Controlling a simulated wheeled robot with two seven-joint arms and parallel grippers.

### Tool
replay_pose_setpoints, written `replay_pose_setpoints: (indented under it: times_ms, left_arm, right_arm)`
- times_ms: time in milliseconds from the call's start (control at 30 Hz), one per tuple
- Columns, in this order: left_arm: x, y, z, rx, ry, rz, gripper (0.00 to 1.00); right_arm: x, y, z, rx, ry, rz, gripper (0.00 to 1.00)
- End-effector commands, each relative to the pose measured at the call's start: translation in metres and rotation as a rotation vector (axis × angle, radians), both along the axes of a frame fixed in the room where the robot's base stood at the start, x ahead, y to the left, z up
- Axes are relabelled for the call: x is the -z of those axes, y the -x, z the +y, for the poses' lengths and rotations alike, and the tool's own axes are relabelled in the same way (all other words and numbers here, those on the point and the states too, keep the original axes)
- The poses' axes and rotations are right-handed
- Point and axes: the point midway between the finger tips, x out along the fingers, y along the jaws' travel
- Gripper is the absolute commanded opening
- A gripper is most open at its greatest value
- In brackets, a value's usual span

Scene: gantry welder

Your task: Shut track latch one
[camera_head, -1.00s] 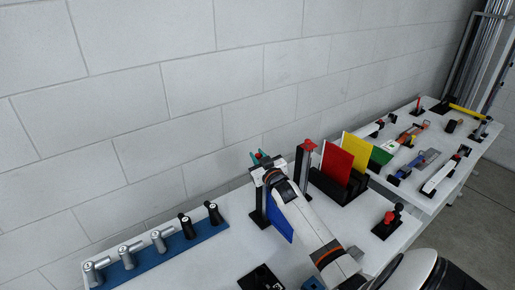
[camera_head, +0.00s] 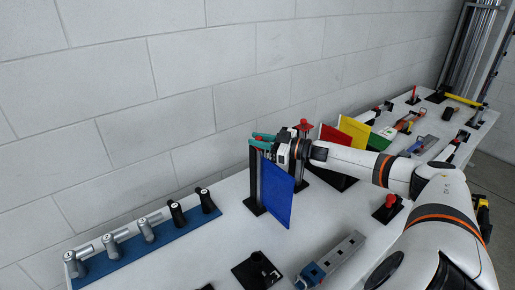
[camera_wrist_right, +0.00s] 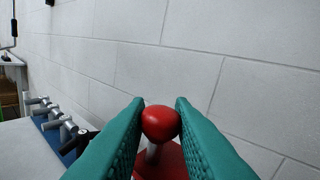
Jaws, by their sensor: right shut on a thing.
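My right gripper (camera_head: 262,142), with teal fingers, is at the top of a black post with a blue panel (camera_head: 277,195) beside it. In the right wrist view its fingers (camera_wrist_right: 160,125) are on both sides of a round red knob (camera_wrist_right: 160,123) and shut on it. The knob sits on a pale stem above a red part (camera_wrist_right: 170,160). In the head view the knob is hidden by the gripper. I cannot tell for certain which fixture is track latch one. My left gripper is not in view.
A blue rail (camera_head: 105,262) with several grey and black handles is at left. A grey bar with a blue end (camera_head: 312,274) lies at front. Red (camera_head: 335,135) and yellow (camera_head: 354,131) panels and a red-topped post (camera_head: 303,126) stand behind the arm. A wall is close behind.

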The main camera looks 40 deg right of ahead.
Motion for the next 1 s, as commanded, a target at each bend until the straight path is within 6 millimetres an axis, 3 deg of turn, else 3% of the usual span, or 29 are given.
replay_pose_setpoints:
  times_ms: [200,700,733,833,1000]
  left_arm:
    - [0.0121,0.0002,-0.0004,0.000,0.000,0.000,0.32]
    - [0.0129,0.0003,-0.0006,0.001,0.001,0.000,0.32]
    - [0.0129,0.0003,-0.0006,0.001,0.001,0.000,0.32]
    - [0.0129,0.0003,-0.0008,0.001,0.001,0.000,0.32]
    - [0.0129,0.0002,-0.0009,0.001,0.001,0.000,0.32]
  right_arm:
    - [0.0005,0.0018,-0.0010,-0.059,0.000,-0.003,0.00]
    - [-0.0017,0.0022,-0.0009,-0.075,-0.001,-0.004,0.00]
    - [-0.0018,0.0022,-0.0009,-0.075,-0.001,-0.004,0.24]
    - [-0.0016,0.0022,-0.0009,-0.075,-0.001,-0.004,0.41]
    - [-0.0012,0.0023,-0.0008,-0.075,0.000,-0.003,0.41]
